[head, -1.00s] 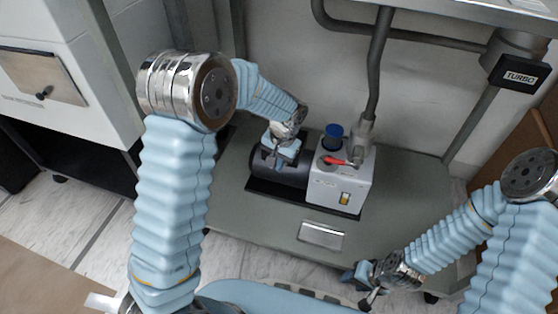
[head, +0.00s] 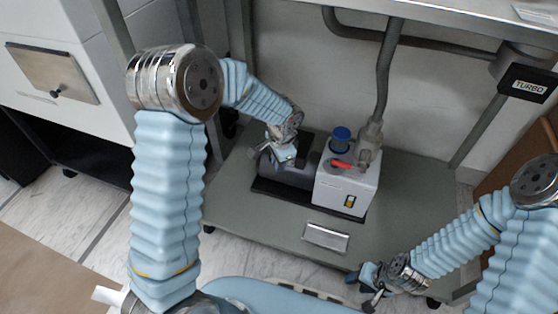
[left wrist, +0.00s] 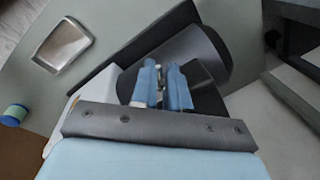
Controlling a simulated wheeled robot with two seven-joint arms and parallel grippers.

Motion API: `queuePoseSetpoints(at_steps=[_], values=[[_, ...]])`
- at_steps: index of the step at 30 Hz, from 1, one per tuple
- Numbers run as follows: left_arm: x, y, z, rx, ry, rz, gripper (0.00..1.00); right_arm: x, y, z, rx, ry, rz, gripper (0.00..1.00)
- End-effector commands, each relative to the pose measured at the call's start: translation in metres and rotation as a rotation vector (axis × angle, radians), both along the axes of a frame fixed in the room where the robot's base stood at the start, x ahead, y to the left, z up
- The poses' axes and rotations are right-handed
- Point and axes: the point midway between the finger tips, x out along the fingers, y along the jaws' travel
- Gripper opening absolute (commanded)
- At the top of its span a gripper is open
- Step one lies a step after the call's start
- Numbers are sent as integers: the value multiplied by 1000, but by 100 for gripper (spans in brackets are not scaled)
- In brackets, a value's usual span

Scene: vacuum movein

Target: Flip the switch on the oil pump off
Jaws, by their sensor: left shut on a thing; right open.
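The oil pump (head: 335,188) stands on the grey lower shelf, with a white box body, a blue cap (head: 341,134), a red lever (head: 343,164) on top and a yellow-and-black window on its front. Its dark motor cylinder (head: 303,172) extends to the left and also shows in the left wrist view (left wrist: 208,48). My left gripper (head: 284,158) is at the motor's top. In the left wrist view its blue fingers (left wrist: 163,88) are close together, shut on a small part of the pump that they hide. My right gripper (head: 367,284) is open and empty, in front of the shelf.
The grey shelf (head: 245,205) has a metal plate (head: 326,238) on its front part. A grey hose (head: 382,75) rises from the pump. A TURBO sign (head: 529,85) hangs at the right. A white cabinet (head: 65,110) stands at the left.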

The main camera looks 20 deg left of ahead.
Motion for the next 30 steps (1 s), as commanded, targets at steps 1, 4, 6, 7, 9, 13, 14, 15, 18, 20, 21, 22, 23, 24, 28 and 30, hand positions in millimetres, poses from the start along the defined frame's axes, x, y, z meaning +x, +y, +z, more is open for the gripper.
queuePoseSetpoints(at_steps=[1,4,6,7,9,13,14,15,18,20,21,22,23,24,28,30], values=[[0,-4,0,-5,-3,-10,0,0,0,0,0,0,0,43],[1,-3,0,-4,-3,-13,0,0,0,0,0,0,0,43],[1,-3,0,-4,-3,-13,0,0,0,0,0,0,0,43],[1,-3,0,-4,-3,-13,0,0,0,0,0,0,0,43],[1,-3,0,-4,-3,-13,0,0,0,0,0,0,0,43],[1,-3,0,-5,-3,-12,19,0,0,0,0,0,0,43],[1,-3,0,-5,-3,-12,24,0,0,0,0,0,0,43],[1,-3,0,-4,-2,-11,30,0,0,0,0,0,0,43],[1,-2,0,-3,-3,-9,40,0,0,0,0,0,0,43],[1,-1,0,-1,-3,-8,40,0,0,0,0,0,0,43],[1,0,0,-1,-3,-8,40,0,0,0,0,0,0,43],[1,0,0,-2,-3,-7,40,0,0,0,0,0,0,43],[1,0,0,0,-3,-6,40,0,0,0,0,0,0,43],[1,0,0,0,-3,-5,40,0,0,0,0,0,0,43],[1,1,0,0,-4,-4,40,0,0,0,0,0,0,43],[1,2,0,1,-3,-4,40,0,0,0,0,0,0,43]])
